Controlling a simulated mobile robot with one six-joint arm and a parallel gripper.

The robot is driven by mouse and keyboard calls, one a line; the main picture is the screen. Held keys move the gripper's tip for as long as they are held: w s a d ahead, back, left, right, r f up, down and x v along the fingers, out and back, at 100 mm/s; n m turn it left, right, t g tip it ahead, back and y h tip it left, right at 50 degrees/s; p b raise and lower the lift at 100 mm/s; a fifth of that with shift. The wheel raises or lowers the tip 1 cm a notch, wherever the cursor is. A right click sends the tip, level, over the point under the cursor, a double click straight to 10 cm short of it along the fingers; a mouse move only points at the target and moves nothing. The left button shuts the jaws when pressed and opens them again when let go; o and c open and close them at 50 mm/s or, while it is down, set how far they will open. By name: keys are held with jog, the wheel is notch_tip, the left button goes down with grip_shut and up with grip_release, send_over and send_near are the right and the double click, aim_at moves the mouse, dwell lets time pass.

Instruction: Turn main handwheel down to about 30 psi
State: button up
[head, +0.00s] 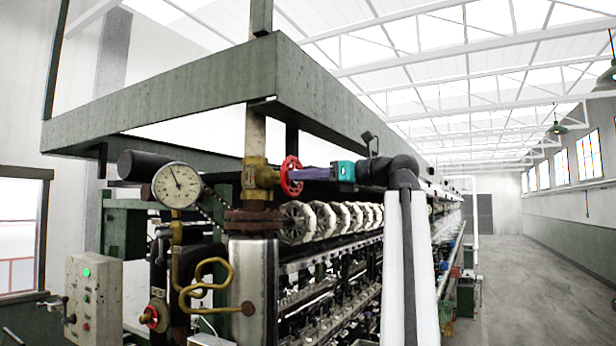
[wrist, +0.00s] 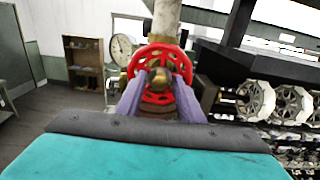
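The red main handwheel (head: 291,176) stands on a brass valve (head: 258,178) on the vertical pipe. My gripper (head: 303,176), with purple fingers and a teal body, reaches it from the right. In the wrist view, the handwheel (wrist: 160,51) faces me, with its brass hub (wrist: 160,80) between my two fingers. The fingers stand apart, one on each side of the hub; firm contact is not clear. The pressure gauge (head: 177,185) is left of the valve, its needle pointing up and slightly left; its numbers are too small to read. It also shows in the wrist view (wrist: 122,47).
A second, small red wheel (head: 149,316) sits low on the left, near a grey control box (head: 92,298) and a curled brass pipe (head: 207,284). A green overhead frame (head: 160,97) spans above. White reels (head: 318,220) line the machine behind. The aisle floor at right is clear.

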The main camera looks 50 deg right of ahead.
jog(key=c, duration=0.9)
jog(key=shift+o, duration=0.2)
jog(key=shift+m+p, duration=0.4)
jog(key=shift+m, duration=2.9)
jog(key=o, duration=0.9)
jog(key=shift+c, duration=0.2)
jog(key=shift+s, duration=0.1)
jog(key=v, duration=0.2)
jog(key=shift+s+d, duration=0.1)
jog(key=shift+s, duration=0.3)
